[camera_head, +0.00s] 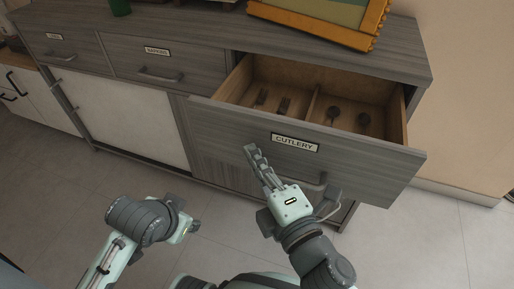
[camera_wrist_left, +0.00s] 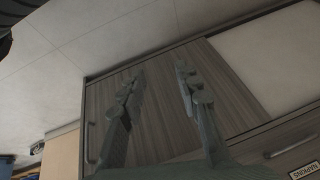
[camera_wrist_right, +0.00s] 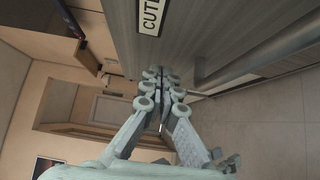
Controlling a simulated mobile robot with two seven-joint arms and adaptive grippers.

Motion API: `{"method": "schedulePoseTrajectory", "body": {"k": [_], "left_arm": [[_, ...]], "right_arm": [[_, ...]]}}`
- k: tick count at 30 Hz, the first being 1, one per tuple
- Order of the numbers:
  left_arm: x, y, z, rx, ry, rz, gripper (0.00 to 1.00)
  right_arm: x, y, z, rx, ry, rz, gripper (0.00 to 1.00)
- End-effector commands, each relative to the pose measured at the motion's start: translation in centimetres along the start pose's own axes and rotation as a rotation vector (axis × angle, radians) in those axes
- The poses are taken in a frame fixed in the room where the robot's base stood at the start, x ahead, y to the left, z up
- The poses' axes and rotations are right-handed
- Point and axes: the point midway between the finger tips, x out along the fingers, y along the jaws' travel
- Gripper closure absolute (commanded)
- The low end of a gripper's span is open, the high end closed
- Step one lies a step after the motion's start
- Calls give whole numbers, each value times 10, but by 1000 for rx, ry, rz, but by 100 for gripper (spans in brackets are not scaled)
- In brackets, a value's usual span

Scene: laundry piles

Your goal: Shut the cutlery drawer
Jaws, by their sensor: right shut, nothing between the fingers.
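The cutlery drawer (camera_head: 350,160) stands pulled out of the grey wood cabinet in the head view, its front labelled CUTLERY (camera_head: 295,142). Forks and spoons lie in its two compartments. My right gripper (camera_head: 251,150) is shut and empty at the drawer front, left of the label and the bar handle (camera_head: 312,183). In the right wrist view its fingertips (camera_wrist_right: 160,72) are together close to the drawer front; I cannot tell whether they touch it. My left gripper shows in the left wrist view (camera_wrist_left: 155,75) with its fingers apart and nothing between them, facing the cabinet's lower part.
A shut drawer labelled NAPKINS (camera_head: 157,51) and another shut drawer (camera_head: 58,40) are to the left. An orange picture frame (camera_head: 322,22) and a green object (camera_head: 120,6) stand on the cabinet top. The tiled floor (camera_head: 440,235) is clear at the right.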

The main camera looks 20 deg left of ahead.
Motion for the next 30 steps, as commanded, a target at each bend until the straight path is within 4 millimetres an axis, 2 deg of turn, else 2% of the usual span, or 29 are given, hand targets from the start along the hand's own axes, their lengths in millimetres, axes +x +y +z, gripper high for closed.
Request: {"method": "schedulePoseTrajectory", "body": {"k": [6, 20, 24, 30], "left_arm": [[0, -2, 5, -1, -20, -5, 67], [-2, -3, 6, -2, -31, -6, 67], [-7, -14, 29, -11, -129, -27, 67], [16, -9, 29, -8, -136, -12, 67]], "right_arm": [[9, 0, 10, 1, 1, 0, 100], [13, 1, 13, 0, 0, 1, 100], [23, 2, 24, -1, -3, 1, 100], [52, 4, 53, -3, -4, 2, 100]]}}
